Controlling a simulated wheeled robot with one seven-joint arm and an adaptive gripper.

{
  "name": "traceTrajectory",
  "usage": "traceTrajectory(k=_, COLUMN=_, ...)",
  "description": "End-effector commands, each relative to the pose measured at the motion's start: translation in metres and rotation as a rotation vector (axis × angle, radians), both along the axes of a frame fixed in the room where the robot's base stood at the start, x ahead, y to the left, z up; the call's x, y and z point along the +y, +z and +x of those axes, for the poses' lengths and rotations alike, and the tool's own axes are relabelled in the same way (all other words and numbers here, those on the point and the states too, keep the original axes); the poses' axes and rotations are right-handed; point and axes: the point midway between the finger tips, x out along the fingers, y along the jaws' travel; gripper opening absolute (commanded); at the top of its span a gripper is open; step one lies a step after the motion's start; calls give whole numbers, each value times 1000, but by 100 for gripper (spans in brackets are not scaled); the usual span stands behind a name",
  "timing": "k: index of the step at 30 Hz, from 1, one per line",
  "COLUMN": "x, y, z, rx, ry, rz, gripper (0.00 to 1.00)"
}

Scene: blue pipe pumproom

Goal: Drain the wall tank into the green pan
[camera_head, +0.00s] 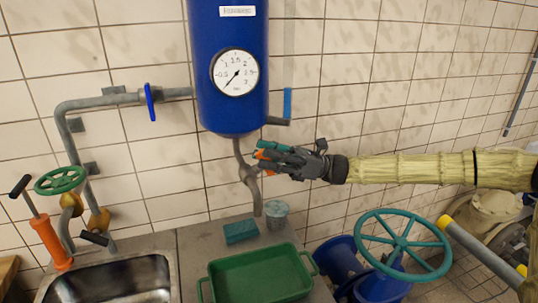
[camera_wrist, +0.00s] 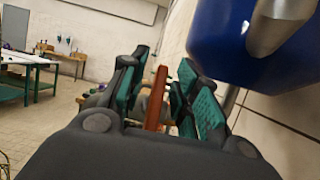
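The blue wall tank (camera_head: 228,75) with a round dial gauge (camera_head: 235,73) hangs on the tiled wall; its underside also shows in the wrist view (camera_wrist: 240,45). A grey drain pipe (camera_head: 257,205) with a valve body runs down from it. The green pan (camera_head: 255,275) lies below on the counter, its inside looking empty. My gripper (camera_head: 264,156) is beside the drain valve. In the wrist view an orange-red lever (camera_wrist: 155,98) stands between my green-padded fingers, which look apart around it. Contact with the lever cannot be made out. No liquid shows at the pipe's mouth.
A sink (camera_head: 110,280) is at left, with a green handwheel (camera_head: 61,180) above. A large teal handwheel (camera_head: 400,245) is at right. A blue lever (camera_head: 287,103) stands beside the tank.

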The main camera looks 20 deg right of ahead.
Motion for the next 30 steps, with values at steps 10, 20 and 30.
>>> traceTrajectory(k=10, x=0, y=-1, z=0, rx=0, ry=0, rz=-1, gripper=0)
traceTrajectory(k=20, x=0, y=-4, z=-1, rx=-53, ry=27, rz=-1, gripper=0)
traceTrajectory(k=30, x=0, y=-9, z=-4, rx=-275, ry=139, rz=5, gripper=0)
